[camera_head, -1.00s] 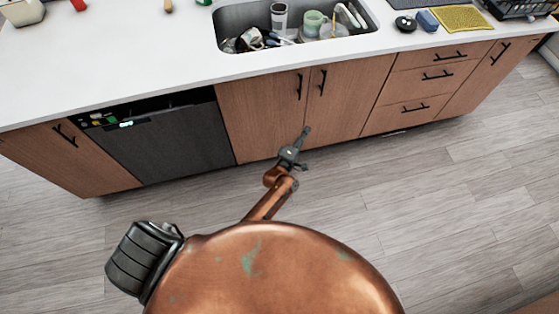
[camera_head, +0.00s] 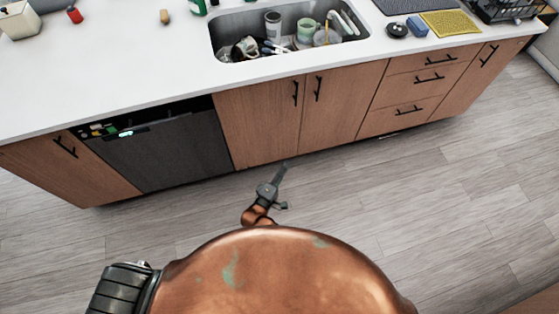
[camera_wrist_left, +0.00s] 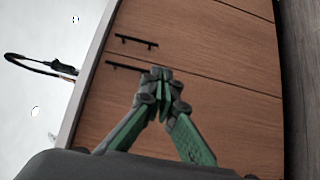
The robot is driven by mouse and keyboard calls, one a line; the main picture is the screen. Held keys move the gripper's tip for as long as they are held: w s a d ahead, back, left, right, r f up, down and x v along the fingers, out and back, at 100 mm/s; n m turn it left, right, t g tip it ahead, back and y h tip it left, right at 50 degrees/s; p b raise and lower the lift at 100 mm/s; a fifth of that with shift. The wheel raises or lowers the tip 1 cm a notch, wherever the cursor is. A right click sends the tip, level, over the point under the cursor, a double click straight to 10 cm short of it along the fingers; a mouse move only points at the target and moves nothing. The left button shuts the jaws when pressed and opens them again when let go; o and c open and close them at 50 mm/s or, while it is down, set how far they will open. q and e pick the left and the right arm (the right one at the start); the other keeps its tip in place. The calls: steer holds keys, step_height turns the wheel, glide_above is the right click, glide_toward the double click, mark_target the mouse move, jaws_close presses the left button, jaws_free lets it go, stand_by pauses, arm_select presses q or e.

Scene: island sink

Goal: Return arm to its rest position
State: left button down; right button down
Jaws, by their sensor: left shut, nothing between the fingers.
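My left gripper (camera_head: 281,174) shows in the head view just above my copper-coloured body, over the floor in front of the wooden cabinets. It is shut and holds nothing. In the left wrist view its two green and grey fingers (camera_wrist_left: 160,76) meet at the tips, in front of cabinet doors with black handles. The gripper is apart from the cabinets in the head view. My right gripper is not in view.
A white counter (camera_head: 120,80) holds a sink (camera_head: 228,24) with several dishes. A dark dishwasher (camera_head: 165,150) and wooden cabinets (camera_head: 340,105) stand below. A yellow mat (camera_head: 450,23) lies at the right. The grey floor (camera_head: 440,180) is clear.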

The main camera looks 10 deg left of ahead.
arm_select(q)
steer(key=shift+s, duration=0.15)
steer(key=s+a+f+m+g+y, duration=0.1)
steer(key=s+a+f+m+g, duration=0.3)
steer(key=s+f, duration=0.55)
steer(key=s+a+f+m+g+y, duration=0.15)
steer(key=s+a+f, duration=0.45)
steer(key=f, duration=0.6)
steer(key=s+a+f+m+g+y, duration=0.1)
steer(key=s+a+f+m+g, duration=0.2)
steer(key=s+a+f, duration=0.55)
steer(key=s+a+f+m+g, duration=0.2)
steer(key=s+a+f, duration=0.1)
steer(key=s, duration=0.8)
steer(key=s+a+f+m+g+y, duration=0.1)
steer(key=s+a+f+m+g, duration=0.1)
steer(key=s+f, duration=0.4)
steer(key=s+a+f+m+g+y, duration=0.1)
steer(key=s+a+f+m+g, duration=0.2)
steer(key=s, duration=1.3)
steer(key=shift+a+f+g, duration=0.45)
steer(key=shift+f, duration=0.45)
steer(key=shift+s+y, duration=0.1)
steer(key=shift+y, duration=0.15)
